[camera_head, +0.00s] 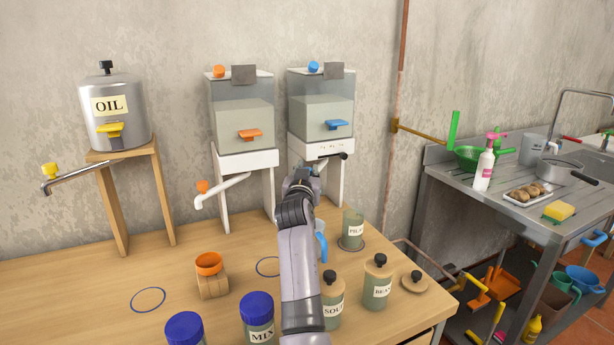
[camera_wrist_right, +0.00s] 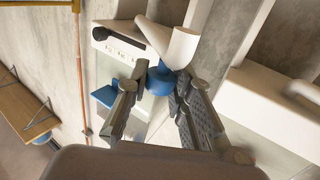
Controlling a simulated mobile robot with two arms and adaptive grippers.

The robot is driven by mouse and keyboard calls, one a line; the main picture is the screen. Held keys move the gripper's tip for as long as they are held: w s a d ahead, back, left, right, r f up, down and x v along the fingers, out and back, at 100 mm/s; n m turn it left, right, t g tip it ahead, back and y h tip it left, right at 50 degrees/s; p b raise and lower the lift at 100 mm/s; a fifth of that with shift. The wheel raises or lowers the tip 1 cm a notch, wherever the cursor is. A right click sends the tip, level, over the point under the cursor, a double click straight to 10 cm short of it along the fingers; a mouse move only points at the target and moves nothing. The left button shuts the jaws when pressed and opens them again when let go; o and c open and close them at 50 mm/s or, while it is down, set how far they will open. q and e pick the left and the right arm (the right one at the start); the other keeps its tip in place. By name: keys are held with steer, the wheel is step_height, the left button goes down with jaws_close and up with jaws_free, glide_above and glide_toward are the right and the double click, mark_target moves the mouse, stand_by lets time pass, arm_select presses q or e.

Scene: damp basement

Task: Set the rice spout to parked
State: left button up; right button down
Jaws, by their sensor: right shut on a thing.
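Two clear dispensers on white stands are at the back. The left one (camera_head: 242,125) has an orange tab and a white spout (camera_head: 222,190) with an orange knob. The right one (camera_head: 321,115) has a blue tab (camera_head: 337,125); I see no rice label on either. My right gripper (camera_head: 303,176) is in front of the right dispenser's stand and hides its spout in the head view. In the right wrist view, my right gripper (camera_wrist_right: 162,95) is shut on the blue knob (camera_wrist_right: 160,80) at the end of a white spout (camera_wrist_right: 178,45). My left gripper is out of view.
A steel oil can (camera_head: 112,115) with its own spout stands on a wooden stand at left. Below my arm are lidded jars, a blue-handled jug (camera_head: 321,240) and an orange-rimmed cup (camera_head: 209,264). A black lever (camera_head: 335,156) is on the right stand's white base.

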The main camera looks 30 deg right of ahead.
steer(key=c, duration=1.4)
jaws_free()
step_height(320, 180, up, 10)
steer(key=shift+d, duration=0.1)
